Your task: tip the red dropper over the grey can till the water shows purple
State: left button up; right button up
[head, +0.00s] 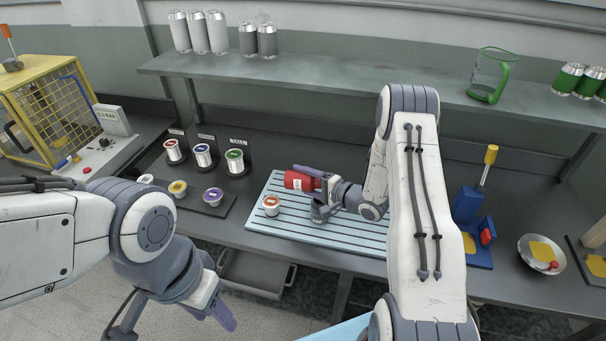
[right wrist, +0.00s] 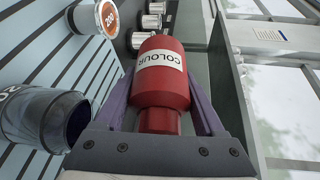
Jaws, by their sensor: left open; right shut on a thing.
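The red dropper (head: 299,181) is a red bottle with a white label reading COLOUR. My right gripper (head: 312,183) is shut on it and holds it lying nearly level above the slatted light-blue mat. The dropper also fills the middle of the right wrist view (right wrist: 161,88), between the purple fingers. The grey can (head: 320,213) stands on the mat just below my right gripper. In the right wrist view the can (right wrist: 32,118) shows a dark opening; I cannot tell the water's colour. My left gripper (head: 178,322) is open and empty, low at the front left.
A white tub with an orange lid (head: 271,205) stands on the light-blue mat (head: 262,226), left of the grey can. Several coloured tubs stand on a dark stand (head: 212,208) further left. A blue press (head: 468,208) and a metal bowl (head: 541,268) are at the right.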

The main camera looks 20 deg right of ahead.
aim_at(315, 180)
jog(key=r+g+h+p, duration=0.1)
jog(key=g+h+p, duration=0.1)
jog(key=p, duration=0.2)
jog(key=s+d+r+n+g+h+p, duration=0.1)
jog(key=h+p, duration=0.1)
jog(key=p, duration=0.1)
jog(key=d+r+n+g+h+p, duration=0.1)
jog(key=r+g+h+p, duration=0.1)
jog(key=p, duration=0.2)
jog(key=shift+s+r+g+p, duration=0.1)
jog(key=shift+s+g+p, duration=0.1)
jog(key=shift+g+p, duration=0.15)
jog(key=shift+s+d+r+p, duration=0.1)
jog(key=shift+r+p, duration=0.05)
jog(key=shift+p, duration=0.15)
pick_arm(q)
notch_tip(315, 180, up, 14)
jog(key=shift+f, duration=0.2)
pick_arm(e)
jog(key=shift+s+d+r+n+g+h, duration=0.15)
jog(key=shift+d+n+g+h, duration=0.15)
jog(key=shift+g+h, duration=0.4)
pick_arm(q)
jog(key=shift+f, duration=0.1)
